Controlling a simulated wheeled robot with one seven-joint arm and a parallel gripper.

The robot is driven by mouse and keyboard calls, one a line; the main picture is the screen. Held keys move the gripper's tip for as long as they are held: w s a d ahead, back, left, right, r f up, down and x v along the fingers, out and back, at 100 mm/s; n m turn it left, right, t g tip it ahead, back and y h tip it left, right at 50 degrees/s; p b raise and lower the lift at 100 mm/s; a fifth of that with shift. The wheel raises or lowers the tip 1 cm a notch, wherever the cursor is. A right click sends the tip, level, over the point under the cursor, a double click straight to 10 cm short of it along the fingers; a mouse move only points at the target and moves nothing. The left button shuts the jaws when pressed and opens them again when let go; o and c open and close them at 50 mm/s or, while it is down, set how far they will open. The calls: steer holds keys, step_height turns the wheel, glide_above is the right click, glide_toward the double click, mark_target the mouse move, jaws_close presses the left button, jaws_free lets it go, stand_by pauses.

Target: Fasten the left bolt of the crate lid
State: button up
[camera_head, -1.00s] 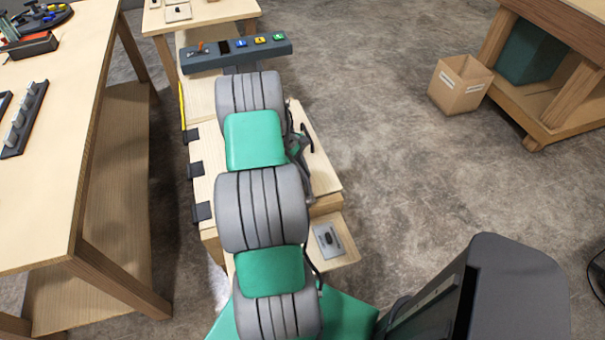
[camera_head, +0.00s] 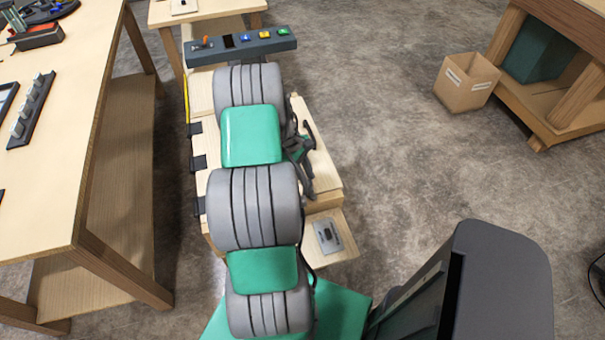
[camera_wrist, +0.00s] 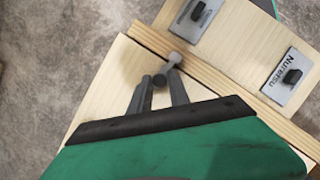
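The crate (camera_head: 322,180) lies under my arm in the head view, its pale wooden lid partly hidden by my arm links. My gripper (camera_wrist: 159,78) is over the lid (camera_wrist: 105,90) near its edge in the wrist view; it also shows small and dark beside my arm in the head view (camera_head: 304,158). A dark round knob (camera_wrist: 159,81) sits between the fingertips, with a light grey metal piece (camera_wrist: 174,60) just beyond at the lid's edge. These look like a bolt, but I cannot tell which one, or whether the fingers press on the knob.
A console with coloured buttons (camera_head: 260,44) stands behind the crate. A workbench (camera_head: 60,190) is left; a cardboard box (camera_head: 466,84) stands right on open floor.

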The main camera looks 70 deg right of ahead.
steer(key=o, duration=0.4)
steer(key=shift+s+a, duration=0.1)
steer(key=shift+o, duration=0.2)
steer(key=shift+r, duration=0.1)
steer(key=v, duration=0.7)
steer(key=shift+r+b, duration=0.3)
steer(key=shift+r, duration=0.05)
